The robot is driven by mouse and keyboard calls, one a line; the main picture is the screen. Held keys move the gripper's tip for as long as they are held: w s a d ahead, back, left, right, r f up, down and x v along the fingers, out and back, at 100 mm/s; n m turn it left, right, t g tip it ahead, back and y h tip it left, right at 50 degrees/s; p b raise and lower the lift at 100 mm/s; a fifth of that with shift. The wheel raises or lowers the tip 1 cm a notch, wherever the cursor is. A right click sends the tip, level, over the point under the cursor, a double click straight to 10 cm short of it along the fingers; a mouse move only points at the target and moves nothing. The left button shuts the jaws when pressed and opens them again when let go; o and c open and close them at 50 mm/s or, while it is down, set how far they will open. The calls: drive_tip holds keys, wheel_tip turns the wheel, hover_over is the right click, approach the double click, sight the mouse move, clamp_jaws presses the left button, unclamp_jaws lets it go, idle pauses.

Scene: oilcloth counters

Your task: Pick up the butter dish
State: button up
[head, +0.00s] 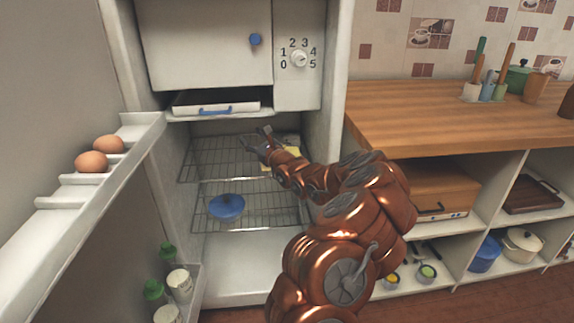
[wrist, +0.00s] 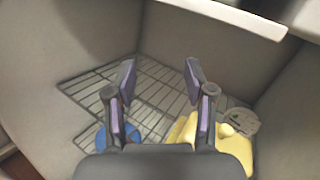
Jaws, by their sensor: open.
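The butter dish (wrist: 231,146) is a yellow lidded dish with a small knob, at the lower right of the wrist view. It stands on the upper wire shelf (head: 213,156) of the open fridge. In the head view only a yellow patch of it (head: 294,150) shows behind my arm. My gripper (head: 259,140) is inside the fridge over that shelf, fingers apart and empty. In the wrist view my gripper (wrist: 160,74) points past the dish, which lies to the right of and below the fingers, partly covered by the right finger.
A blue lidded dish (head: 226,207) is on the lower wire shelf. A grey round item (wrist: 240,122) lies behind the butter dish. A tray with a blue handle (head: 216,111) hangs above. The open door (head: 60,215) holds two eggs (head: 91,162). The upper shelf's left side is clear.

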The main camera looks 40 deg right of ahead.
sight(295, 150)
drive_tip(key=s+d+f+m+g+h, duration=0.1)
drive_tip(key=d+f+m+h, duration=0.1)
drive_tip(key=d+f, duration=0.1)
drive_tip(key=s+d+f+m+g+h, duration=0.1)
drive_tip(key=s+d+f+m, duration=0.1)
drive_tip(key=d+f, duration=0.1)
drive_tip(key=s+d+f+m+g+h+b, duration=0.1)
drive_tip(key=s+d+f+m+h, duration=0.1)
drive_tip(key=d, duration=0.3)
drive_tip(key=shift+s+d+f+m+h, duration=0.1)
drive_tip(key=shift+d+f+m+h, duration=0.15)
drive_tip(key=shift+f+m, duration=0.35)
drive_tip(key=shift+w+d, duration=0.15)
drive_tip(key=shift+w, duration=0.15)
drive_tip(key=shift+w+d, duration=0.2)
drive_tip(key=shift+w, duration=0.45)
drive_tip(key=shift+b+x, duration=0.3)
drive_tip(key=shift+x, duration=1.6)
drive_tip(key=shift+w+d, duration=0.35)
drive_tip(key=shift+w, duration=0.25)
clamp_jaws()
